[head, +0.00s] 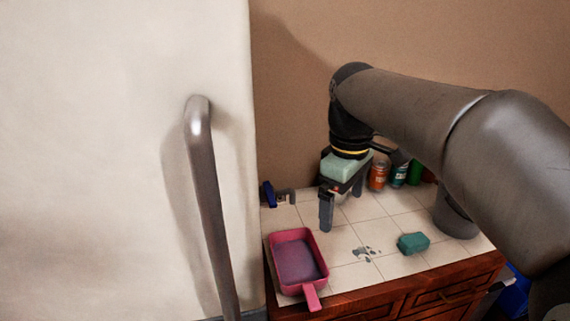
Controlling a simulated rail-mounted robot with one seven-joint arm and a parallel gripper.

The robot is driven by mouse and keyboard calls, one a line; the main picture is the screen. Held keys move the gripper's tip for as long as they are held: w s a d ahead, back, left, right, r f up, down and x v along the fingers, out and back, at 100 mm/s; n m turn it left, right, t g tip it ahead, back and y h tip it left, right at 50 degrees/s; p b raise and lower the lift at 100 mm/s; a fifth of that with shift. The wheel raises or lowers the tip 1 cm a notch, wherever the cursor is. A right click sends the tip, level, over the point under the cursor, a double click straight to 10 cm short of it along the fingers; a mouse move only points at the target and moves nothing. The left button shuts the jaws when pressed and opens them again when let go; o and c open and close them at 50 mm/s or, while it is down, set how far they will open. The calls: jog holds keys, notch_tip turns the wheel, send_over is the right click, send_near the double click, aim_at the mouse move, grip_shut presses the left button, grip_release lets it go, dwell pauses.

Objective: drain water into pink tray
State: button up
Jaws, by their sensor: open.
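The pink tray (321,271), a shallow rectangular pan with a short handle, sits at the front left of the tiled counter. Its inside looks dull purple; I cannot tell whether it holds liquid. A teal sponge (413,243) lies on the counter right of the water. My gripper (342,200) is open and points down above the counter, behind the water and behind and right of the tray. Nothing shows between its fingers.
A tall white fridge door with a metal handle (205,180) stands close on the left. Several cans (378,175) stand at the back wall. A grey pot (455,218) is at the right, partly hidden by my arm. A blue item (268,194) lies at the back left.

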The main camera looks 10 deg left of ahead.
jog(key=w+a+r+n+p, duration=0.3)
jog(key=w+a+r+n, duration=0.15)
jog(key=a+r, duration=0.45)
notch_tip(320, 180, up, 6)
jog(key=n+p, duration=0.1)
jog(key=n, duration=0.5)
send_over(270, 192)
notch_tip(270, 192, down, 16)
jog(key=shift+b, duration=0.35)
